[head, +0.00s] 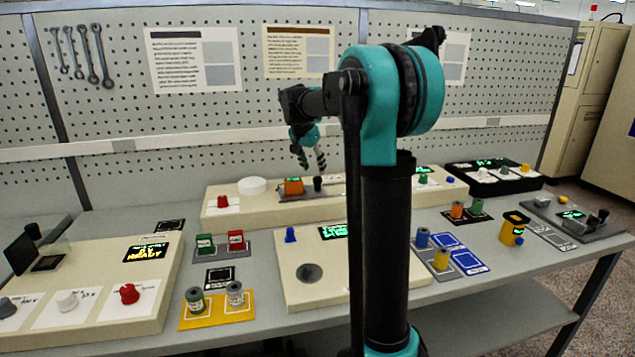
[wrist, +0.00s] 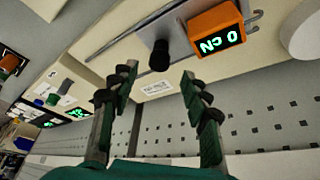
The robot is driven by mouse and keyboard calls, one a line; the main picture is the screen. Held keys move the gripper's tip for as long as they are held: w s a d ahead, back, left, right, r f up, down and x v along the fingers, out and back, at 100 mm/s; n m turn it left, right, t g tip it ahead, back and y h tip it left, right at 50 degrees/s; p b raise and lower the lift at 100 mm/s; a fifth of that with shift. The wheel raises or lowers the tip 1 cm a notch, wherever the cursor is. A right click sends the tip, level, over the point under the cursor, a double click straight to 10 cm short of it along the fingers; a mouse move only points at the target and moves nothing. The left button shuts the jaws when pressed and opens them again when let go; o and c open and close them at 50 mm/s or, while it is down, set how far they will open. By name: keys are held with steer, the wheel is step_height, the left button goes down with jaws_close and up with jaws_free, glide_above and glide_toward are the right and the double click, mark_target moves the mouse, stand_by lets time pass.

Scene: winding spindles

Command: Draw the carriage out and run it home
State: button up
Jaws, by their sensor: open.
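An orange box (head: 293,186) with a green display stands on a grey rail plate (head: 296,197) on the raised cream console at the back. A black knob (head: 318,184) stands just right of the box. In the wrist view the orange box (wrist: 217,33) has a lit readout, and the black knob (wrist: 160,57) stands beside it on the plate. I cannot tell which part is the carriage. My gripper (head: 311,163) is open and empty above the knob. In the wrist view the knob shows just beyond the gap between my fingertips (wrist: 158,76), apart from both.
A white disc (head: 252,186) and a red knob (head: 223,201) are left of the orange box. The pegboard wall (head: 220,120) rises close behind the console. Several spools, including a green one (head: 194,300), stand on the front bench. Grey bench (head: 260,338) shows bare at the front.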

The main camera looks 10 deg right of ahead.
mark_target(317, 178)
steer(key=x, duration=0.7)
steer(key=shift+f, duration=0.2)
jaws_close()
steer(key=shift+d, duration=0.1)
